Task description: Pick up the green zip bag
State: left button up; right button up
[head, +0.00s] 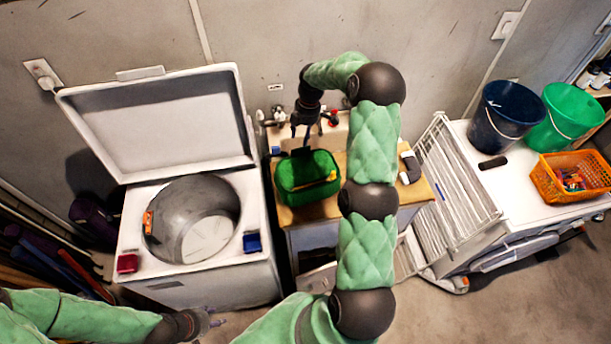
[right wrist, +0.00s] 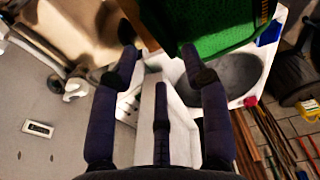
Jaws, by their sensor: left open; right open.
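A green, box-shaped, open-looking thing (head: 290,183) with a yellow strip at its right side sits on the wooden-topped counter in the head view. I cannot tell for sure that it is the green zip bag. Its green surface (right wrist: 205,28) fills the top of the right wrist view, with a dark, yellow-marked edge. My left gripper (head: 212,318) is open and low in front of the white washer.
The white washer (head: 205,280) stands left with its lid up and drum open. A red tap (head: 331,117) is close to my right gripper. A drying rack (head: 455,190), dark bucket (head: 505,110), green bucket (head: 566,117) and orange basket (head: 550,190) are at the right.

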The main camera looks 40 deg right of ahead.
aim_at(300, 148)
jog(key=shift+s+a+f, duration=0.1)
jog(key=shift+f, duration=0.45)
jog(key=shift+w+a+f, duration=0.1)
jog(key=shift+w+f, duration=0.2)
jog(key=shift+f, duration=0.55)
jog(key=shift+a+f+p, duration=0.2)
jog(key=shift+f+p, duration=0.4)
jog(key=shift+f, duration=1.65)
grip_shut()
